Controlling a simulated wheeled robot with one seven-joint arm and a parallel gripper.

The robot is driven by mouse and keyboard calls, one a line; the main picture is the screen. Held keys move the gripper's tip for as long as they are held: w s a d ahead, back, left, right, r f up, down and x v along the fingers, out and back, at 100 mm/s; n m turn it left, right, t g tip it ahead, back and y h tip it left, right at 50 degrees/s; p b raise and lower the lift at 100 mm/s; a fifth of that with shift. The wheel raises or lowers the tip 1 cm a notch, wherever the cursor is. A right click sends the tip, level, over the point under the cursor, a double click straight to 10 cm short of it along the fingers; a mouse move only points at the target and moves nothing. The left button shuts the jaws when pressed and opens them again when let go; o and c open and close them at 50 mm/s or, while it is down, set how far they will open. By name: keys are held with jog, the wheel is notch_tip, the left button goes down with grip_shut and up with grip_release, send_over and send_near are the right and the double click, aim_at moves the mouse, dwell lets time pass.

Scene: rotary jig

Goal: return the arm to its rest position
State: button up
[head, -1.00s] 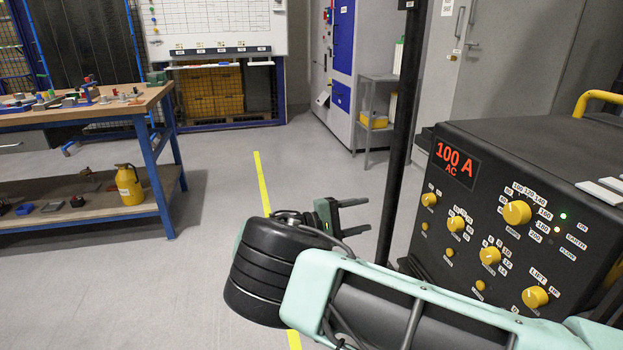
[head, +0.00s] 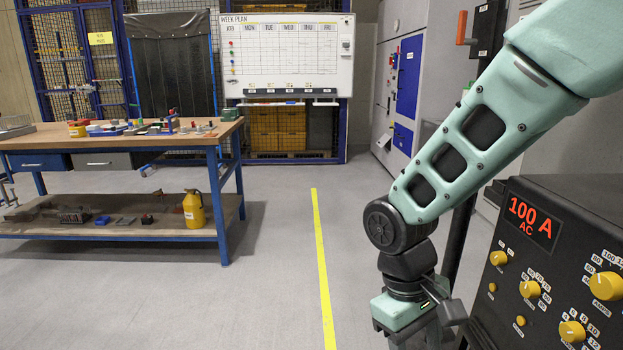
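My arm, pale green with black joints, comes in from the upper right in the head view and reaches down toward the lower middle right. Its end, my gripper (head: 425,338), points downward at the bottom edge of the picture. The fingers are mostly cut off by the frame, so I cannot see whether they are open or shut. No held object shows. The gripper is just left of the black welding machine (head: 512,265), with its red "100 A AC" display and yellow knobs.
A wooden-topped workbench (head: 100,142) with blue legs stands at the left, with tools on top and a yellow canister (head: 194,212) on its lower shelf. A yellow floor line (head: 321,260) crosses open grey floor. A blue-doored cabinet (head: 407,90) and whiteboard (head: 287,55) stand behind.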

jog(key=s+a+r+n+t+y, duration=0.1)
jog(key=s+r, duration=0.2)
jog(key=s, duration=0.3)
jog(key=s+r+n+t+y, duration=0.1)
jog(key=s+r+y, duration=0.15)
jog(key=s, duration=0.35)
notch_tip(320, 180, up, 18)
jog(key=p, duration=1.7)
jog(key=shift+s+f+h, duration=0.25)
jog(key=shift+s+h, duration=0.1)
jog(key=shift+s, duration=0.1)
